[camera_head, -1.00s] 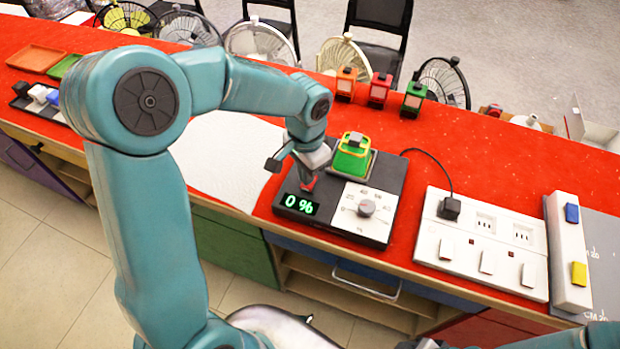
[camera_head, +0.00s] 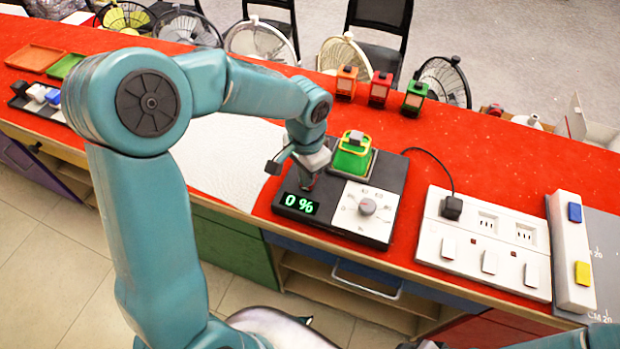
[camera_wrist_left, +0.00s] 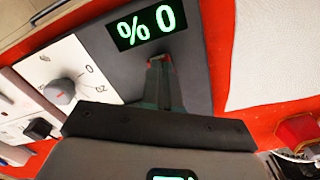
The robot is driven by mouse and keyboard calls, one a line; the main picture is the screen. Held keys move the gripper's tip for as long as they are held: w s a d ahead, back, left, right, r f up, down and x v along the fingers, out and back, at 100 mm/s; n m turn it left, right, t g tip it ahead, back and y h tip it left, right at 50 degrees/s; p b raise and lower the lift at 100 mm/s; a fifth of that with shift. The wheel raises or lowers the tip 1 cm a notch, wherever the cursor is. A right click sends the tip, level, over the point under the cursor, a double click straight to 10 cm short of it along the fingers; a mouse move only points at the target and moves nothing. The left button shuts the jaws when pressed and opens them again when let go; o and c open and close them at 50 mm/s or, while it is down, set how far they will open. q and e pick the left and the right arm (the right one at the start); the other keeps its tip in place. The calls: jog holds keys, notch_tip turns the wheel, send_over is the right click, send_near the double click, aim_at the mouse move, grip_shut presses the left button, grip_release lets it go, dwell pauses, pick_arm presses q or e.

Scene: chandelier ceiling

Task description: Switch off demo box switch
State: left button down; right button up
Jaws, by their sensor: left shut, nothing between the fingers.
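The dark grey demo box (camera_head: 396,178) stands on the red counter. Its display (camera_head: 297,204) reads 0 % in green, and a white panel with a grey dial (camera_head: 367,207) is beside it. My left gripper (camera_head: 308,184) points down at the box just behind the display, its fingers shut and empty. In the left wrist view the fingertips (camera_wrist_left: 160,62) are at the box's surface by the display (camera_wrist_left: 146,23). Small red edges show around the tips, and the fingers hide most of the switch there. My right gripper is not seen; only right arm parts show at the bottom.
A white socket strip (camera_head: 482,243) with a plugged-in black cable (camera_head: 452,206) lies to the right. A white sheet (camera_head: 223,160) lies left.

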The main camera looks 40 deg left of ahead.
pick_arm(q)
jog(key=shift+f+b, duration=0.3)
jog(key=shift+f, duration=0.1)
jog(key=shift+r, duration=0.15)
jog(key=shift+r+p, duration=0.6)
jog(key=shift+p, duration=0.1)
notch_tip(320, 180, up, 6)
jog(key=p, duration=0.4)
jog(key=shift+f, duration=0.25)
jog(key=shift+s, duration=0.1)
